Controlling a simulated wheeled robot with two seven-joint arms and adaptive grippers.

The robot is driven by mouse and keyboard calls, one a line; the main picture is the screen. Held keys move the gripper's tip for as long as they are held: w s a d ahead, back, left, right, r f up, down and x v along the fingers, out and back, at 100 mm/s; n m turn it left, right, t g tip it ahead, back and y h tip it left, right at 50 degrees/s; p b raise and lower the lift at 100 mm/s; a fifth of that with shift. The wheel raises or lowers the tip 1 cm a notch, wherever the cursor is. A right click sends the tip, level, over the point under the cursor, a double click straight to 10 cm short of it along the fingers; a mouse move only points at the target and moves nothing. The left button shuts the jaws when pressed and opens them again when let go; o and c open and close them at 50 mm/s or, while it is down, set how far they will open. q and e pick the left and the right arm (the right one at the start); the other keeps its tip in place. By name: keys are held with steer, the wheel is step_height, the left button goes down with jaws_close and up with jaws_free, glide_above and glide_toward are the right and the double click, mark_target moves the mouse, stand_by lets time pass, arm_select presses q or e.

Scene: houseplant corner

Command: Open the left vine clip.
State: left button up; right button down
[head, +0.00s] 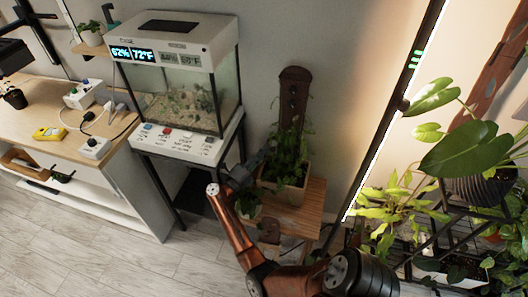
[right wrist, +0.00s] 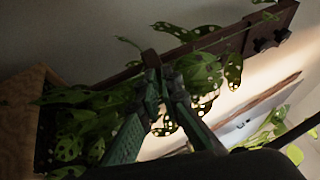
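A tall brown board (head: 292,100) with dark round knobs stands behind the planter in the head view. It crosses the upper part of the right wrist view (right wrist: 205,40), with dark knobs (right wrist: 263,44) at its upper right end. I cannot tell which fitting is the left vine clip; leaves and my fingers cover part of the board. My right gripper (head: 256,160) is in front of the planter's vine leaves. In the right wrist view its fingers (right wrist: 160,80) converge among the leaves, against or near a dark part of the board; whether they grip it is unclear. My left gripper is not recognisable.
The wooden planter (head: 290,193) stands on a small wooden table (head: 312,210), with a small potted plant (head: 248,206) in front. A glass terrarium (head: 185,95) is to the left. A plant rack with large leaves (head: 465,140) crowds the right. The floor at lower left is clear.

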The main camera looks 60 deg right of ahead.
steer(key=shift+d+r, duration=0.2)
steer(key=shift+r, duration=0.1)
steer(key=c, duration=2.2)
jaws_free()
steer(key=shift+d+f, duration=0.1)
steer(key=shift+f, duration=0.05)
steer(key=shift+o, duration=0.2)
steer(key=shift+f, duration=0.1)
